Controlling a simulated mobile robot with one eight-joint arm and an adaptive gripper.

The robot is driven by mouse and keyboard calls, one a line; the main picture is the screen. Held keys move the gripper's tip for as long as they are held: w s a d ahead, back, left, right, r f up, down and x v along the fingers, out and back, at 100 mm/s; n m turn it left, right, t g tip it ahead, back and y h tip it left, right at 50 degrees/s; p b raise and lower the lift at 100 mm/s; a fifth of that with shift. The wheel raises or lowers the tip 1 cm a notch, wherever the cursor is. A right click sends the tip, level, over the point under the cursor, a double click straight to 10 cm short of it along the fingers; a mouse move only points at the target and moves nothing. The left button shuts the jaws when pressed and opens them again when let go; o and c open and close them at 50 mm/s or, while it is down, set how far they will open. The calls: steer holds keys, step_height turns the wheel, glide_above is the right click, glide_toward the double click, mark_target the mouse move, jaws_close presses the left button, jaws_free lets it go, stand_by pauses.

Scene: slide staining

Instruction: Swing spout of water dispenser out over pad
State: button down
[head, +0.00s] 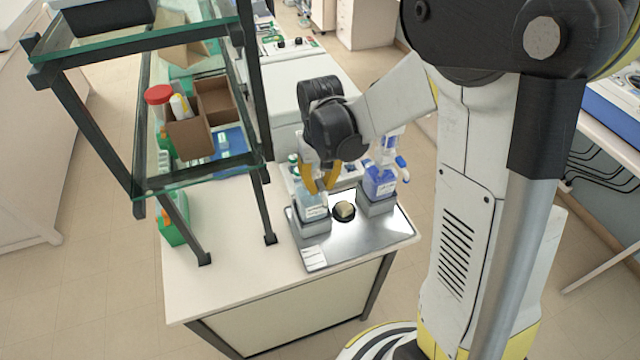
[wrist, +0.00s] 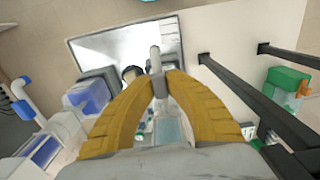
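The water dispenser (head: 312,209) is a clear bottle with pale blue liquid on the left side of the metal tray, in a grey holder. Its grey spout (wrist: 156,60) shows in the wrist view, pointing towards the tray. My gripper (head: 319,189) is just above this bottle, its yellow fingers pointing down. In the wrist view the fingertips (wrist: 159,80) close in on both sides of the spout, with no clear gap. The round dark pad (head: 345,211) with a beige top lies right of the bottle; in the wrist view it (wrist: 131,73) is left of the spout, partly hidden.
A second dispenser (head: 380,181) with blue liquid and a blue spout stands right of the pad, in its own holder. The tray (head: 345,248) lies on a white bench. A glass shelf rack (head: 205,178) with dark posts stands left. The bench front left is clear.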

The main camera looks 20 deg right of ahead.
steer(key=shift+d, duration=0.1)
stand_by(0.3)
steer(key=w+d+n+b, duration=0.6)
steer(key=w+d+n, duration=0.1)
steer(key=n, duration=1.1)
steer(key=shift+w, duration=0.15)
stand_by(0.6)
steer(key=c, duration=1.4)
jaws_free()
